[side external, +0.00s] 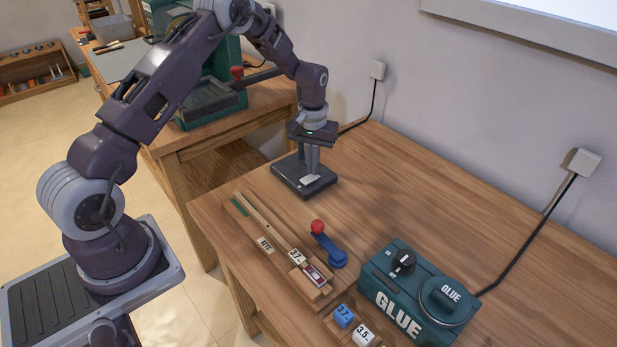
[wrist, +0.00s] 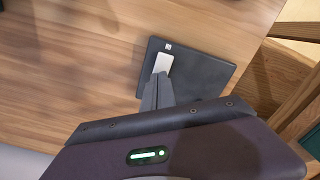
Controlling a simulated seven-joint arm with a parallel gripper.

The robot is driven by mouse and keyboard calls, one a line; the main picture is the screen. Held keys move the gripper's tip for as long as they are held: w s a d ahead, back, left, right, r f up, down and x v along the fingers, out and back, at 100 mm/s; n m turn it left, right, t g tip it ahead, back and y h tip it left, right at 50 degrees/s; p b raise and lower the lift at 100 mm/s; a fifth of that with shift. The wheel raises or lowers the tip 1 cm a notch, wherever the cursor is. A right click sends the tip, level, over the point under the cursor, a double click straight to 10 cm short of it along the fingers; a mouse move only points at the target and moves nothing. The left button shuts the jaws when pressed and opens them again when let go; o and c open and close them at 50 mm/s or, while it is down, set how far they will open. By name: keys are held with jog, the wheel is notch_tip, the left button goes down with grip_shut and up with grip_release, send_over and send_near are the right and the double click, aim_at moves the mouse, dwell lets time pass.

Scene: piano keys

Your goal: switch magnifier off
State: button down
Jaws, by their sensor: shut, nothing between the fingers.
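A dark, flat base (side external: 290,178), which looks like the magnifier's base, sits on the wooden table near its far left corner. It also shows in the wrist view (wrist: 208,72). A pale rocker-like piece (side external: 309,181) lies on its top and shows in the wrist view (wrist: 163,63) with a small light mark beside it. My gripper (side external: 313,172) points down over the base, its fingers together and empty. In the wrist view my fingertips (wrist: 158,80) are right beside the pale piece; I cannot tell whether they touch it. No lens is clearly visible.
A green glue machine (side external: 415,290) stands at the front right. A blue lever with a red knob (side external: 318,227), wooden strips (side external: 268,225) and small number blocks (side external: 344,316) lie nearer the front. A cord runs to a wall socket (side external: 377,70). The table's right middle is clear.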

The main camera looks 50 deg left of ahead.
jog(key=shift+r, duration=2.95)
jog(key=s+d+r+m+t, duration=0.15)
jog(key=s+d+r, duration=0.25)
jog(key=s+r, duration=0.45)
jog(key=s+d+r+m+t, duration=0.15)
jog(key=s+d+r, duration=0.3)
jog(key=r, duration=0.75)
jog(key=s+d+r+m+t, duration=0.1)
jog(key=s+d+m+t, duration=0.1)
jog(key=s, duration=1.7)
jog(key=shift+d+r+m+t, duration=0.15)
jog(key=shift+d+m+t, duration=0.25)
jog(key=shift+d, duration=0.75)
